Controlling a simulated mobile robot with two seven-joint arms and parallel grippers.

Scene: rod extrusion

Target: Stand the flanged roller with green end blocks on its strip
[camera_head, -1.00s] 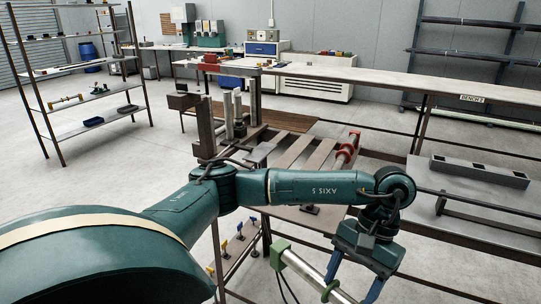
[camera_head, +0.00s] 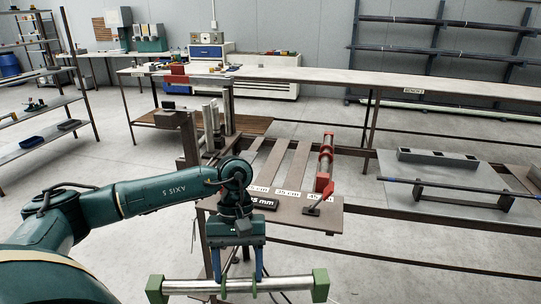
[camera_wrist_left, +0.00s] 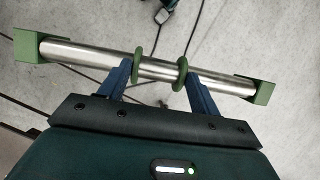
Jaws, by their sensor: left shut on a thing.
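The flanged roller (camera_head: 285,284), a steel tube with green end blocks and two green rings, is held level at the bottom of the head view. My left gripper (camera_head: 238,280) is shut on it near its middle, with a blue finger at the outer side of each ring. The roller (camera_wrist_left: 90,57) also crosses the wrist view, both end blocks visible, with the gripper (camera_wrist_left: 160,80) below its middle. Beyond, a rack has several brown strips; the strip labelled 35 cm (camera_head: 291,165) is bare. My right gripper is not in view.
A roller with red end blocks (camera_head: 326,158) lies along the strip at the rack's right. Grey posts (camera_head: 211,122) stand behind left; a slotted grey block (camera_head: 438,159) sits right.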

